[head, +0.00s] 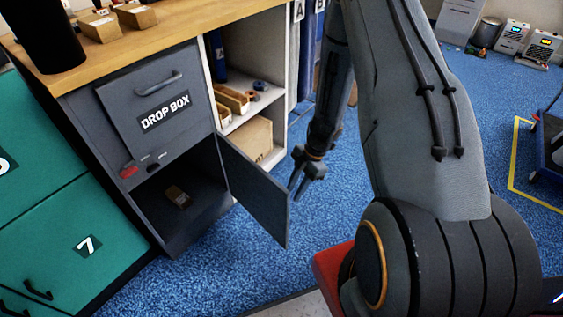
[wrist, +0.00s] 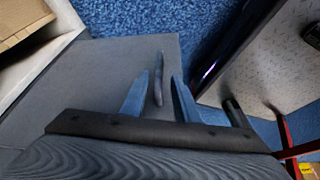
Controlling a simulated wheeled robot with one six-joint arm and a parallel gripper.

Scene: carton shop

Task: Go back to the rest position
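My gripper (head: 295,188) hangs down beside the open grey door (head: 255,190) of the drop box cabinet (head: 150,95). In the wrist view my gripper's (wrist: 158,90) two fingers are spread apart with nothing clamped between them. The door's upright handle (wrist: 158,78) shows between the fingertips, against the grey door panel (wrist: 100,75). I cannot tell how far the tips are from the handle. A small brown carton (head: 178,197) lies inside the open lower compartment.
Two cartons (head: 101,27) and a black cylinder (head: 47,35) are on the wooden counter (head: 190,22). Shelves with trays (head: 232,98) stand beside the compartment. Green lockers (head: 85,245) are at left. Blue carpet (head: 225,262) lies below. A blue cart (head: 550,150) stands at right.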

